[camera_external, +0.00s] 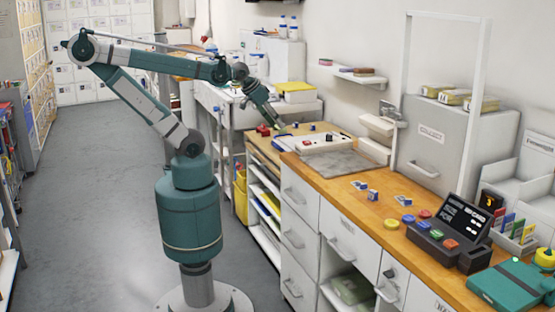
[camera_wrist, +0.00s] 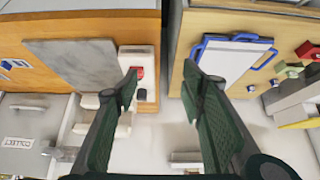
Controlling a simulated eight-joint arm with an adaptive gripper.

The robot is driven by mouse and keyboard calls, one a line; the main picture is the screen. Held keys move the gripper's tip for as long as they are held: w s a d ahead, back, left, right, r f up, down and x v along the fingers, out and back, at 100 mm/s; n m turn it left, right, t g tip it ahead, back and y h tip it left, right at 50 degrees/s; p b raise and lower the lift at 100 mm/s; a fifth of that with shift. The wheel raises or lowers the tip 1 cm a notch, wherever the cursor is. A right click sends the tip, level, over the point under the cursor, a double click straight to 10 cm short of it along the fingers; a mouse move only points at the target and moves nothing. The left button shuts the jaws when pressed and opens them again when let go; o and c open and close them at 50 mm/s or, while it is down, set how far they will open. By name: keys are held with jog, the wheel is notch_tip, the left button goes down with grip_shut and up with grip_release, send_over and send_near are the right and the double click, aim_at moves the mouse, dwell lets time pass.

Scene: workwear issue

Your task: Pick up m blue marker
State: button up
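No letter m can be read on any blue item, so I cannot tell which one is the m blue marker. Small blue-and-white blocks (camera_external: 373,195) lie on the wooden counter in the external view; similar ones show at the left edge of the wrist view (camera_wrist: 17,64). A small dark blue block (camera_external: 312,127) sits near the white device at the far end of the counter. My gripper (camera_wrist: 160,92) is open and empty, its green fingers spread above the gap between two benches. In the external view my gripper (camera_external: 280,126) hangs near the counter's far end.
A grey mat (camera_wrist: 75,62) and a white device with a red button (camera_wrist: 138,72) lie left of the fingers. A blue-framed white board (camera_wrist: 228,62) and red (camera_wrist: 307,49) and green (camera_wrist: 279,66) blocks lie right.

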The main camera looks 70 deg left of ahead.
jog(key=shift+c, duration=0.5)
jog(key=shift+c, duration=0.9)
